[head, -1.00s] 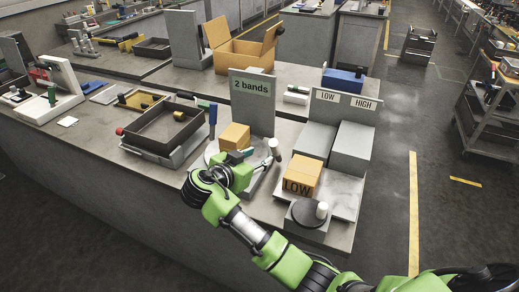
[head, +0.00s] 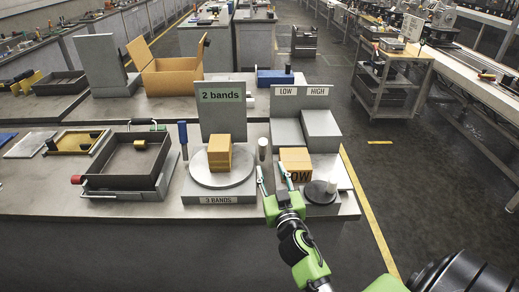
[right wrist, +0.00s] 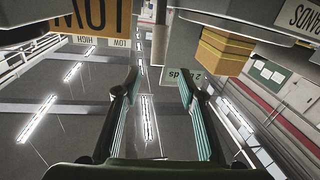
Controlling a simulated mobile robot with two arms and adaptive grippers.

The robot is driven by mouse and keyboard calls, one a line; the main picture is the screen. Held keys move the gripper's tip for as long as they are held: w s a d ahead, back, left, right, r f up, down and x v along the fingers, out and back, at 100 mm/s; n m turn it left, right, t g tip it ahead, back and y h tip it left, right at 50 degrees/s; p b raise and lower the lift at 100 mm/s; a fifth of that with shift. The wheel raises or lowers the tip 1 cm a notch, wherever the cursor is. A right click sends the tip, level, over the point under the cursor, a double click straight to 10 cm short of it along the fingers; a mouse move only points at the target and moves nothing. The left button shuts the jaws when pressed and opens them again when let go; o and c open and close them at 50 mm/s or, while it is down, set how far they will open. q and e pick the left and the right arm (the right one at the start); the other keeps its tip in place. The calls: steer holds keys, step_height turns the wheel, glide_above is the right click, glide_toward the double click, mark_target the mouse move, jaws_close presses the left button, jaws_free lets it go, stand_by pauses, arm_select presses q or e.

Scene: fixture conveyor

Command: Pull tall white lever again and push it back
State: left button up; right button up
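The tall white lever (head: 262,149) stands roughly upright between the turntable fixture and the LOW/HIGH fixture; its lower part is hard to make out. My right gripper (head: 273,178) is just in front of and below it in the head view, fingers spread. The right wrist view also shows this gripper (right wrist: 157,95) open, with nothing held between its fingers. A banded yellow box (head: 219,154) sits on the round turntable (head: 220,181), under a "2 bands" sign (head: 221,97). My left gripper is not in view.
A dark tray (head: 125,168) stands left of the turntable. The LOW/HIGH sign (head: 302,91) stands behind grey blocks. The aisle right is open.

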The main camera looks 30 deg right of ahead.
mark_target(264, 149)
steer(key=x, duration=0.6)
steer(key=p+x, duration=0.1)
steer(key=x, duration=0.6)
steer(key=shift+w+d+f, duration=0.1)
steer(key=shift+w+d, duration=0.15)
steer(key=shift+d, duration=0.1)
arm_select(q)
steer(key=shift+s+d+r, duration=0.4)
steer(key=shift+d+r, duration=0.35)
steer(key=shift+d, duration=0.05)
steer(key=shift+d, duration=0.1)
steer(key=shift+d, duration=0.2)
arm_select(e)
jaws_close()
